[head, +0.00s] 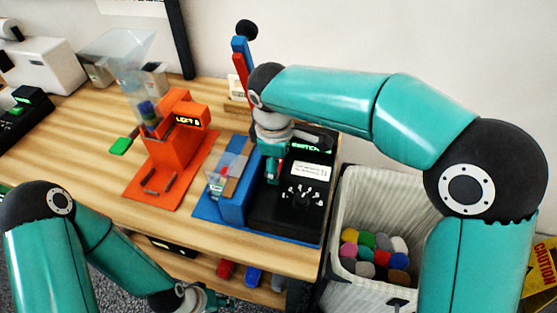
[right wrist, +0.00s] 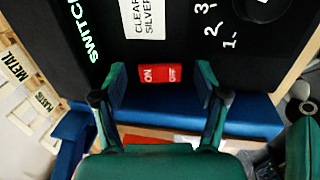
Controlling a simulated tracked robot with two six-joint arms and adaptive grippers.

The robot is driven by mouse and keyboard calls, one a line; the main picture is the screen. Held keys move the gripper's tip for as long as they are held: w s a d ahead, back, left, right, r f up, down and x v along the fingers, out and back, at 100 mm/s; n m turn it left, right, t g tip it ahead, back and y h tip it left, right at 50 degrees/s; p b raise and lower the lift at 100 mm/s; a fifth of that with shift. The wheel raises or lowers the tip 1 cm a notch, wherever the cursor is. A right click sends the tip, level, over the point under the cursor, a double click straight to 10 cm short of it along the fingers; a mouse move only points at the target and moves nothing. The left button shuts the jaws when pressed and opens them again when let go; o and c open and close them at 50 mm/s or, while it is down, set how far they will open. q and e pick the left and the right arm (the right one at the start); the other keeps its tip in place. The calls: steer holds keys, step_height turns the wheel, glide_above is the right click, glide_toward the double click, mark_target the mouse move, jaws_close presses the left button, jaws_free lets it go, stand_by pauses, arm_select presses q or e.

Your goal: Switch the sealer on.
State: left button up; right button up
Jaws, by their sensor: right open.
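The sealer seems to be the blue machine with a black control box (head: 262,215). Green letters starting "SWITCH" are lit on its top, beside a white label and a dial. In the right wrist view, a red rocker switch (right wrist: 160,74) marked ON and OFF sits on the black box (right wrist: 180,40). My right gripper (head: 272,172) is over the left side of the box. Its open fingers (right wrist: 161,88) lie either side of the switch in view; contact cannot be told. The switch is hidden in the head view. My left gripper (head: 208,300) is low, in front of the table; its jaws are unclear.
An orange machine (head: 172,150) with a lit display and clear hopper stands left of the sealer. A green pad (head: 120,146) lies beside it. A lined bin (head: 350,200) with coloured pieces stands right of the table. Levers (head: 242,60) rise behind the sealer.

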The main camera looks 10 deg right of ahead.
steer(key=c, duration=1.2)
steer(key=shift+o, duration=0.2)
steer(key=shift+r+p, duration=0.15)
steer(key=shift+p, duration=0.25)
steer(key=g+p, duration=0.1)
steer(key=p, duration=0.2)
steer(key=g+y+p, duration=0.1)
steer(key=p, duration=0.2)
steer(key=shift+w+d+r, duration=0.15)
steer(key=shift+w, duration=0.15)
steer(key=shift+f+g+p, duration=0.2)
steer(key=shift+g+p, duration=0.1)
steer(key=shift+p, duration=0.1)
steer(key=o, duration=1.2)
steer(key=shift+f, duration=0.1)
steer(key=shift+c, duration=0.2)
